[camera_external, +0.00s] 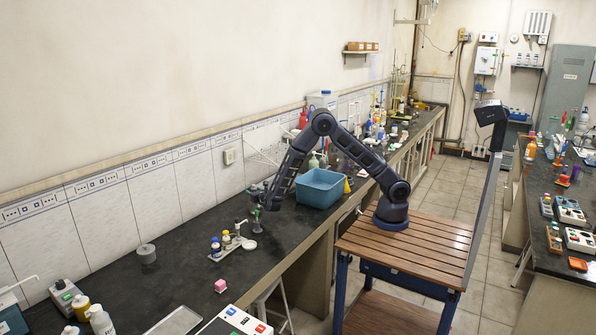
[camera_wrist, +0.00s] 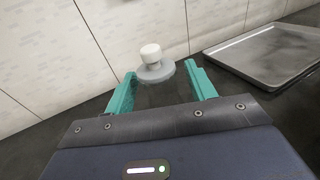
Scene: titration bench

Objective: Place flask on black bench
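My gripper (camera_wrist: 161,88) shows in the wrist view with two teal fingers standing apart. Clear glass, which looks like the flask (camera_wrist: 160,94), fills the space between them. A grey disc with a white cap shows at the top of this glass. Whether the fingers press on the glass or only flank it cannot be told. In the external view my gripper (camera_external: 257,210) is low over the black bench (camera_external: 120,275), and clear glass shows faintly at its tip. The flask's lower part is hidden by my gripper's palm in the wrist view.
A blue basin (camera_external: 319,188) stands right of my gripper on the bench. A small rack with bottles (camera_external: 229,241) and a pink block (camera_external: 220,286) lie nearer. A grey cup (camera_external: 147,253) stands left, with bare bench around it. A metal tray (camera_wrist: 262,52) shows in the wrist view.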

